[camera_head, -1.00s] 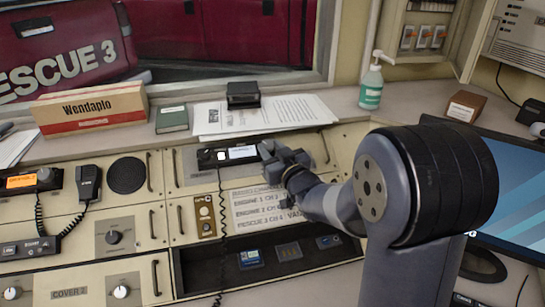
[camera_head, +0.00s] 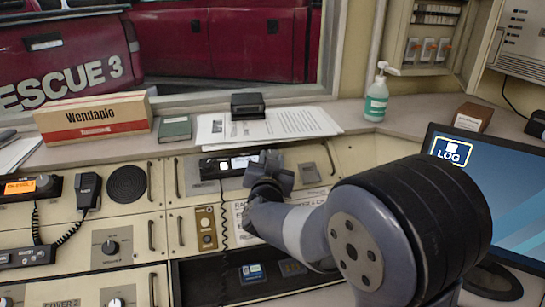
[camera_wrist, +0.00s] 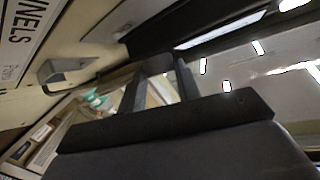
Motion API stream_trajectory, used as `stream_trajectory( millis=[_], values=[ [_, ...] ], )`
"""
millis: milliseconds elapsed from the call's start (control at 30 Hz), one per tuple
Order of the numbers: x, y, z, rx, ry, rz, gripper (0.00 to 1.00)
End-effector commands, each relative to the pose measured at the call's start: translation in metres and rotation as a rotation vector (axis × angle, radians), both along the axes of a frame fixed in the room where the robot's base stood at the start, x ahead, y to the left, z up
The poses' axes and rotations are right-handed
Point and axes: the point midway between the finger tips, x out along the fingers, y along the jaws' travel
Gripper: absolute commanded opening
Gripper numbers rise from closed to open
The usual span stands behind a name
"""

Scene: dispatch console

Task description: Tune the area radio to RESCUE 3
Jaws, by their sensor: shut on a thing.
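The black radio (camera_head: 224,166) with a small lit white display stands on the cream console; its display text is too small to read. My gripper (camera_head: 268,168) is at the radio's right end and covers that part. In the wrist view, the two fingers of my gripper (camera_wrist: 160,68) reach to the dark radio body (camera_wrist: 175,32), beside its bright display (camera_wrist: 221,29). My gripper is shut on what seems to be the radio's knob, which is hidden. A channel list sheet (camera_head: 310,200) lies below the radio, partly behind my arm.
A second radio with an orange display (camera_head: 20,187) and a hand microphone (camera_head: 88,190) are at the left. A coiled cord (camera_head: 222,205) hangs below the black radio. A box (camera_head: 95,118), a green bottle (camera_head: 376,97) and a monitor (camera_head: 500,180) stand around.

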Motion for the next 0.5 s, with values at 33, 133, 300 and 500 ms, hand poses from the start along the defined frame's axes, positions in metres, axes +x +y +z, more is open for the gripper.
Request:
stream_trajectory(
  millis=[33,133,300,500],
  values=[
    [0.0001,0.0032,0.0041,0.016,0.008,-0.022,0.09],
    [0.0004,0.0047,0.0057,0.054,0.014,-0.083,0.09],
    [0.0012,0.0072,0.0074,0.124,0.029,-0.195,0.09],
    [0.0022,0.0091,0.0072,0.200,0.041,-0.312,0.09]
  ],
)
